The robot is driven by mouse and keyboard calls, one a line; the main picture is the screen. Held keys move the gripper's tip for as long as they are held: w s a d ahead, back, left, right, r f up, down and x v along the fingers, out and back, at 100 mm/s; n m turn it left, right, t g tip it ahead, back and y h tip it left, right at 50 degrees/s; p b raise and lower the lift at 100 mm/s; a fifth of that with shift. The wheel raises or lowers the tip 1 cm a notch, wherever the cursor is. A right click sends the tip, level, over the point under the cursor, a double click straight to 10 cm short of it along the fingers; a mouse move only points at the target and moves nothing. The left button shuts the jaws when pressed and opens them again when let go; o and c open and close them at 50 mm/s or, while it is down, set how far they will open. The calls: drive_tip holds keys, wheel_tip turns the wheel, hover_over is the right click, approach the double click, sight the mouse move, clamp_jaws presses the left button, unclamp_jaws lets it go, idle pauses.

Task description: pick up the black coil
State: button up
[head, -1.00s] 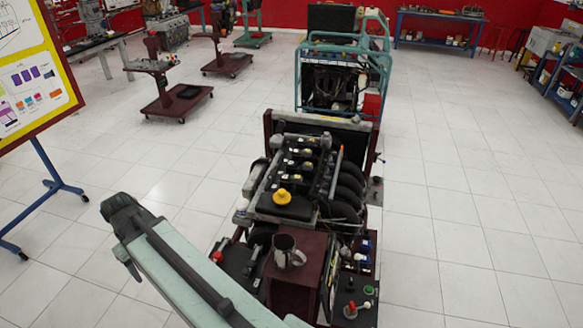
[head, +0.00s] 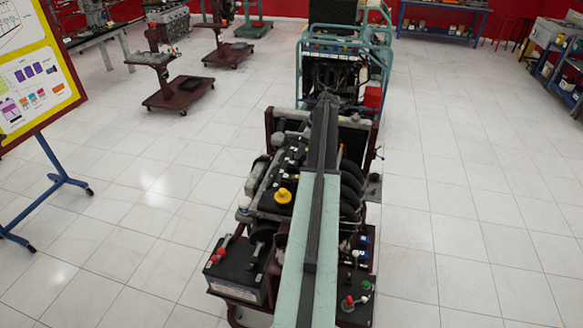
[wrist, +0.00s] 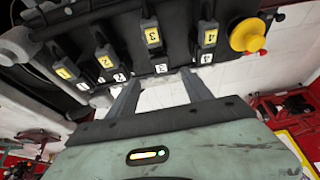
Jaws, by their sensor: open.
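Several black coils with yellow and white number labels sit in a row on the engine. The wrist view shows coil 1 (wrist: 62,66), coil 2 (wrist: 105,58), coil 3 (wrist: 151,37) and coil 4 (wrist: 207,38). The frames do not show which one is meant. My gripper (wrist: 161,77) is open and empty, with its two fingers apart just short of the row, nearest coils 2, 3 and 4. In the head view my arm lies over the engine (head: 270,198) and covers part of the coils. My fingers cannot be made out there.
A teal-framed trainer (head: 343,65) stands behind the engine. A board on a blue stand (head: 38,80) is at left.

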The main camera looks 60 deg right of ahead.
sight(294, 162)
drive_tip(key=b+x, duration=0.4)
drive_tip(key=x, duration=0.1)
drive_tip(key=b+x, duration=0.2)
drive_tip(key=shift+s+a+f, duration=0.1)
drive_tip(key=shift+s+f, duration=0.05)
drive_tip(key=shift+f, duration=0.3)
drive_tip(key=shift+r, duration=0.2)
clamp_jaws()
